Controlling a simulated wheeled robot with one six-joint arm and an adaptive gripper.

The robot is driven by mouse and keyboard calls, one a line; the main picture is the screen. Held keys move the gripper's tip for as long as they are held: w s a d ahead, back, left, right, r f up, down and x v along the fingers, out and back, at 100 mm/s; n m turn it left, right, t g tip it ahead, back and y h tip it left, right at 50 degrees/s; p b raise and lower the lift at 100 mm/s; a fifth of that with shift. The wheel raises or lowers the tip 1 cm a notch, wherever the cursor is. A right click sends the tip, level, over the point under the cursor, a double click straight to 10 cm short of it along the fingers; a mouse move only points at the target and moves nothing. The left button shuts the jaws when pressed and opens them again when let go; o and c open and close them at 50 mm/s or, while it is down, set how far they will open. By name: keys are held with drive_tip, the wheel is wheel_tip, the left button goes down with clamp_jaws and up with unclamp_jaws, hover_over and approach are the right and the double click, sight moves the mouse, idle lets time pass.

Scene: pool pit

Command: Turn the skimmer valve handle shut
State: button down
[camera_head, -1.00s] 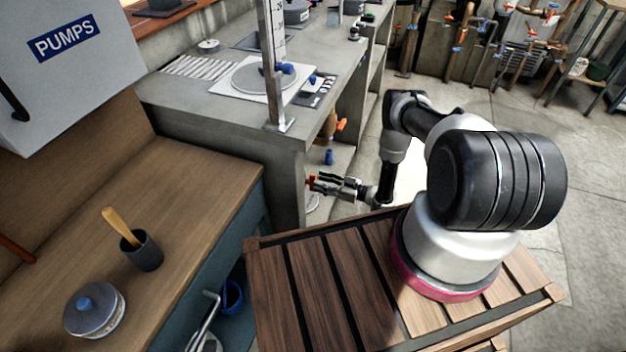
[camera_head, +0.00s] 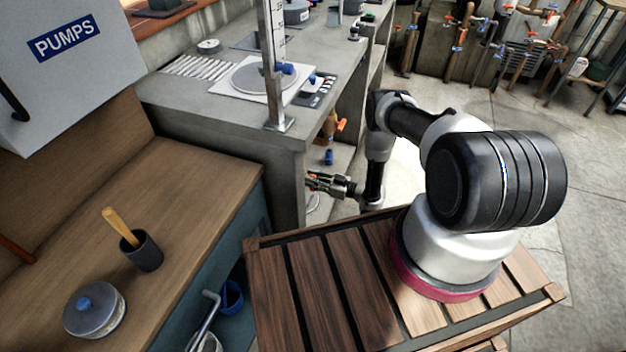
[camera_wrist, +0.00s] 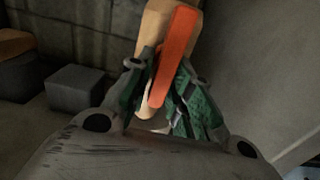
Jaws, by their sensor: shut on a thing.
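In the wrist view, an orange-red handle (camera_wrist: 175,50) stands in front of a tan valve body or pipe (camera_wrist: 153,32). The handle runs from upper right down to lower left, slightly tilted. My gripper (camera_wrist: 163,88), with green-padded fingers, is shut on the handle, one finger on each side. In the head view, my gripper (camera_head: 314,181) is low beside the grey concrete counter's end, reaching left. Only a small bit of orange shows at its tips there, and most of the valve is hidden.
The concrete counter (camera_head: 222,125) stands close above and left of my gripper. A wooden bench (camera_head: 190,185) with a dark cup (camera_head: 144,252) and a lidded jar (camera_head: 95,310) is at left. Grey blocks (camera_wrist: 75,88) lie left in the wrist view. Open floor is at right.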

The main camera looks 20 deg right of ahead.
drive_tip(key=shift+w+d+f+m, duration=0.3)
drive_tip(key=shift+f+m, duration=0.1)
drive_tip(key=shift+m, duration=2.6)
drive_tip(key=shift+w+d+f+m, duration=0.15)
drive_tip(key=shift+w+f+m, duration=0.2)
drive_tip(key=shift+m, duration=2.65)
drive_tip(key=shift+w+d+f+m, duration=0.25)
drive_tip(key=shift+f+m, duration=0.15)
drive_tip(key=shift+m, duration=2.6)
drive_tip(key=c, duration=1.3)
unclamp_jaws()
